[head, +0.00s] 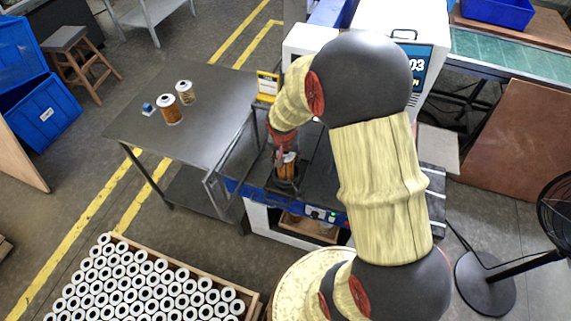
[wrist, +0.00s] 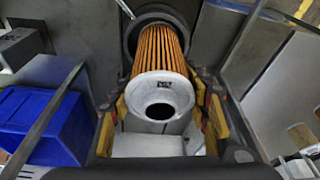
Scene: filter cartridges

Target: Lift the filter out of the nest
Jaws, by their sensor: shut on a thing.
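The filter (wrist: 158,52) has orange pleats and a white end cap with a dark centre hole. In the wrist view its far end sits within the dark round nest (wrist: 129,38). In the head view the filter (head: 287,170) stands upright at the dark nest (head: 285,186) on the machine. My gripper (wrist: 160,103) has its yellow-padded fingers on both sides of the filter's white-capped end and is shut on it. In the head view my gripper (head: 283,152) is above the nest and partly covered by my arm. The filter's lower end is hidden.
A grey table (head: 200,105) at the left holds two other cartridges (head: 169,110) and a small blue item (head: 147,107). A wooden crate (head: 252,304) of many white-capped filters is at the lower left.

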